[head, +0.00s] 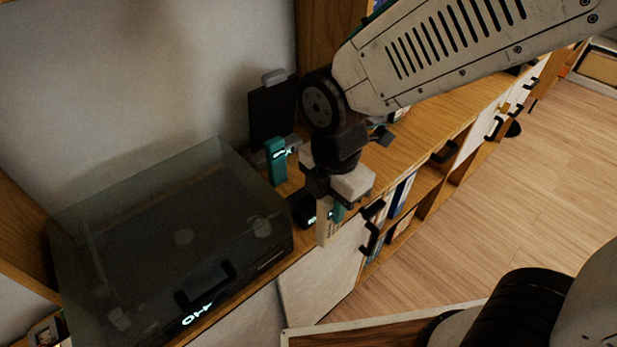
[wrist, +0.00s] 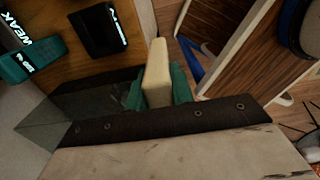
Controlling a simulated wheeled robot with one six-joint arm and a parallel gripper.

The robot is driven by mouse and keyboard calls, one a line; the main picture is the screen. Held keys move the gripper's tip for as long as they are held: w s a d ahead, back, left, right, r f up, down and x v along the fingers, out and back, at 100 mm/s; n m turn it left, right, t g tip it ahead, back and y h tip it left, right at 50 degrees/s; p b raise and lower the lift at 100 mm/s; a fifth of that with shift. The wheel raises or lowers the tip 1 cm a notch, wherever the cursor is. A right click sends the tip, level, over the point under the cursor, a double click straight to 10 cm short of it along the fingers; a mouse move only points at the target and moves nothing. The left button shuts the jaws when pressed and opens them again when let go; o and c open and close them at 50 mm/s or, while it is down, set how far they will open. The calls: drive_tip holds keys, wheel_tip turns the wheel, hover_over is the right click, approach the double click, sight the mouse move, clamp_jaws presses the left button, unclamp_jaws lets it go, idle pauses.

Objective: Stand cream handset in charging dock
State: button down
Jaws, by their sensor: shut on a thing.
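The cream handset (head: 323,229) is held in my gripper (head: 331,213) and points downward, in front of the cabinet's front edge. In the wrist view the handset (wrist: 157,72) sits between the teal finger pads of my gripper (wrist: 158,90). A small black block with a lit label, which looks like the charging dock (head: 302,206), stands on the cabinet top just left of the handset. It also shows in the wrist view (wrist: 103,34), up and left of the handset and apart from it. The handset's upper part is hidden by the fingers.
A teal handset-like thing (head: 276,161) stands behind the dock; it also shows in the wrist view (wrist: 28,62). A record player with a clear lid (head: 150,215) fills the left. A dark panel (head: 271,112) stands behind. Black handles (head: 371,228) jut from the cabinet front.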

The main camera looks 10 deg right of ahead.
drive_tip(key=w+a+f, duration=0.2)
drive_tip(key=w+f, duration=0.2)
drive_tip(key=w, duration=0.8)
drive_tip(key=shift+a+f, duration=0.2)
drive_tip(key=shift+f, duration=0.2)
drive_tip(key=c, duration=1.2)
unclamp_jaws()
drive_tip(key=shift+r, duration=0.15)
wheel_tip(320, 180, up, 7)
drive_tip(key=shift+r, duration=0.2)
